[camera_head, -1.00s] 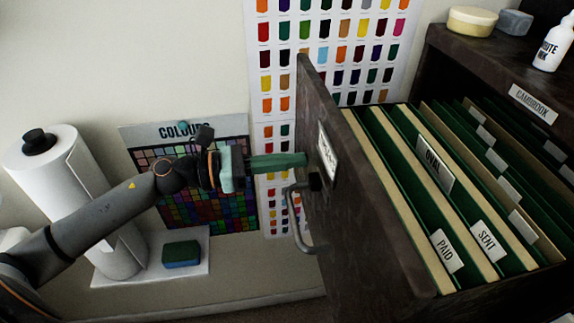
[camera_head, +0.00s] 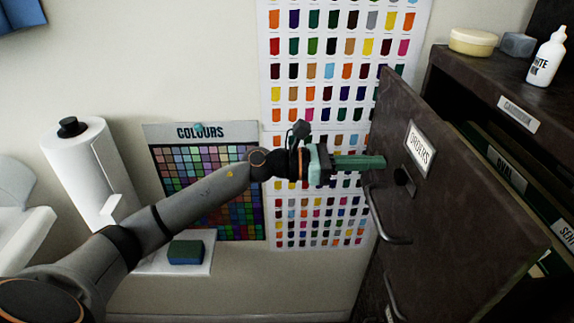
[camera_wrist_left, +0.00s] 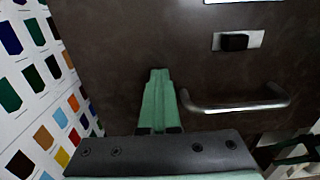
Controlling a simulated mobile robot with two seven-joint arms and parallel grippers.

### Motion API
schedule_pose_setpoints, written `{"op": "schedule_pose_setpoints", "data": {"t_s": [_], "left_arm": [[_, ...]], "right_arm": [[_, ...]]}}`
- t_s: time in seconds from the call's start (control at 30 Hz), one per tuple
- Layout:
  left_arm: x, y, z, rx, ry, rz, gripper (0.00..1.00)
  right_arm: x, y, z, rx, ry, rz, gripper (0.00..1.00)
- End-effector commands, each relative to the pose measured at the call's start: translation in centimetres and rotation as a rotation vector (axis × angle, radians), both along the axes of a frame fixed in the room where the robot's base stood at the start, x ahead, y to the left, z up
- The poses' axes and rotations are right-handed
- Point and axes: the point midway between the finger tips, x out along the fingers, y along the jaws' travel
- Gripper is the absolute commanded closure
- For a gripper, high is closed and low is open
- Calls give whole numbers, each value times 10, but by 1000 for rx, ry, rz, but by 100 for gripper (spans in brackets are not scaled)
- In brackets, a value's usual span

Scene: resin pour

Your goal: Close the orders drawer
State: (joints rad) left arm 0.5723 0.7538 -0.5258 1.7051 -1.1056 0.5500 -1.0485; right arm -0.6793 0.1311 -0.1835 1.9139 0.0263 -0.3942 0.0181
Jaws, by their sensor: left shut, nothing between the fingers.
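The orders drawer (camera_head: 440,205) is a dark brown drawer at the right of the head view. It stands partly out of its cabinet, with green hanging files (camera_head: 482,148) showing behind its front. The front carries a label reading ORDERS (camera_head: 420,150), a dark lock knob and a metal handle (camera_head: 388,222). My left gripper (camera_head: 382,162) is shut and empty. Its green fingertips are at the drawer front, above the handle, and seem to touch it. In the left wrist view the shut fingers (camera_wrist_left: 159,95) point at the brown front, left of the handle (camera_wrist_left: 235,104). My right gripper is out of view.
The cabinet top (camera_head: 480,75) holds a white ink bottle (camera_head: 548,57), a yellow tub (camera_head: 473,41) and a grey block. Colour charts (camera_head: 335,60) hang on the wall behind my arm. A paper towel roll (camera_head: 90,175) and a sponge (camera_head: 186,252) stand at the left.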

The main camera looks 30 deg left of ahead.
Motion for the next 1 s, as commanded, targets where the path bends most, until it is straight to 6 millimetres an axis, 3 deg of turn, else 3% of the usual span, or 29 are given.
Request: {"op": "schedule_pose_setpoints", "data": {"t_s": [0.1,0.4,0.63,1.0], "left_arm": [[18,-28,3,-4,-3,-3,100],[50,-74,1,-2,-2,-1,100],[61,-90,0,-1,-1,1,100],[64,-94,2,-4,-4,3,100]], "right_arm": [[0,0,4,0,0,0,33],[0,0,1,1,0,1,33],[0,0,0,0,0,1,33],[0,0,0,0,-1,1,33]]}}
